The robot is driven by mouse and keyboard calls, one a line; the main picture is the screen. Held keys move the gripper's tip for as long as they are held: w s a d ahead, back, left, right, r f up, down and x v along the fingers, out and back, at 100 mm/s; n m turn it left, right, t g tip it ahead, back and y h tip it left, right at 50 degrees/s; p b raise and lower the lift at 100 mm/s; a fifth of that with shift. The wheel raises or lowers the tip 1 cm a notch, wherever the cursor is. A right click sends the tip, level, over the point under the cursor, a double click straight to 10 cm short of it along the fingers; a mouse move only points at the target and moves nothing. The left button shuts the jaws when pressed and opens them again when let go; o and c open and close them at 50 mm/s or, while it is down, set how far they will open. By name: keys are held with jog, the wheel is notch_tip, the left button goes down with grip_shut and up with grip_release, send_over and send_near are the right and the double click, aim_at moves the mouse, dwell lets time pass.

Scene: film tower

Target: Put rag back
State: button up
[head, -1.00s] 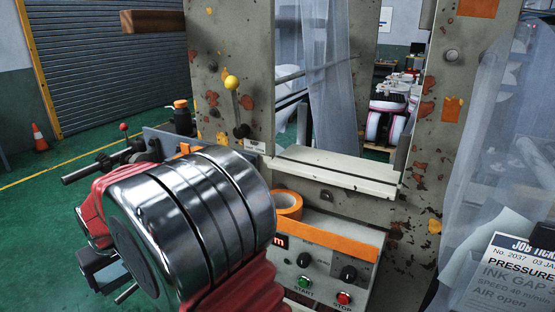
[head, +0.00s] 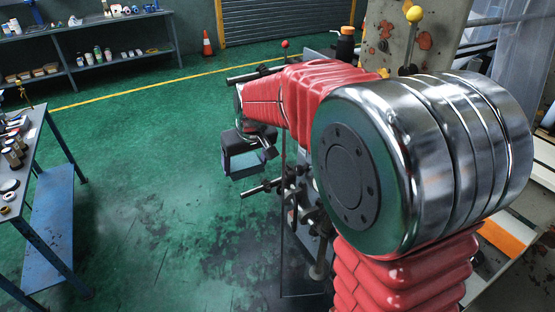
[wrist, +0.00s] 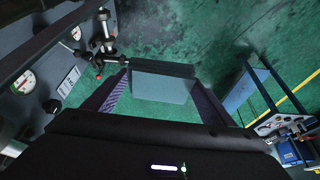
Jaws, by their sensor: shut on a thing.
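A flat, blue-grey rectangular piece that looks like the folded rag (head: 249,163) hangs at the end of my arm in the head view, above the green floor. My gripper (head: 240,143) is shut on it. In the wrist view, the rag (wrist: 160,84) sits between the two dark fingers of my gripper (wrist: 160,98) and sticks out past their tips.
A blue metal bench (head: 58,200) with small items stands at the left. Machine rods and knobs (head: 290,190) are close to the right of my gripper. Open floor lies between.

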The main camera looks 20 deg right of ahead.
jog(key=s+a+r+n+g+y, duration=0.1)
jog(key=s+a+r+n, duration=0.3)
jog(key=s+r, duration=0.6)
jog(key=s+a+r+n+y, duration=0.2)
jog(key=s+a+r+n, duration=0.2)
jog(key=s+r, duration=0.7)
notch_tip(320, 180, up, 4)
jog(key=shift+r+n+g, duration=0.2)
jog(key=shift+n+g, duration=0.2)
jog(key=shift+n, duration=0.5)
jog(key=shift+s, duration=0.15)
